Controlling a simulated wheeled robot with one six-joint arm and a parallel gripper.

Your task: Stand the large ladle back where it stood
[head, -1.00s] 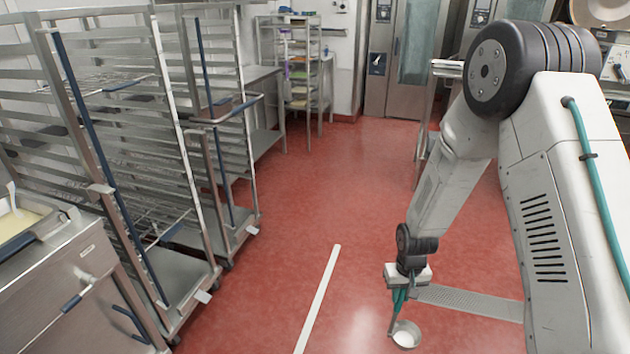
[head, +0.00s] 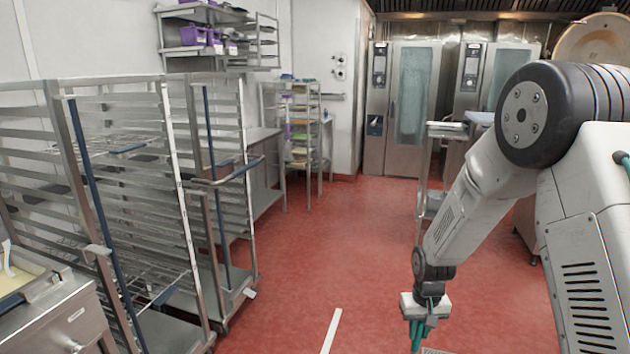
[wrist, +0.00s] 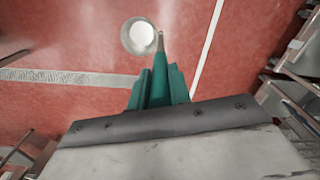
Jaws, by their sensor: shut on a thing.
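My gripper (head: 417,335) is at the bottom of the head view, right of centre, over the red floor, with its lower end cut off by the frame. In the wrist view its green fingers (wrist: 158,88) are shut on the large ladle (wrist: 140,36). The ladle's round, pale bowl hangs beyond the fingertips, above the floor. Only a short piece of its metal handle shows there, and the rest is hidden by the fingers. The ladle is out of the head view now.
Tall metal rack trolleys (head: 130,200) stand at the left. A steel unit with a pale-filled pan (head: 25,275) is at the lower left. Ovens (head: 405,105) stand at the back. A metal trolley (head: 440,165) is behind my arm. The red floor (head: 320,240) between is clear.

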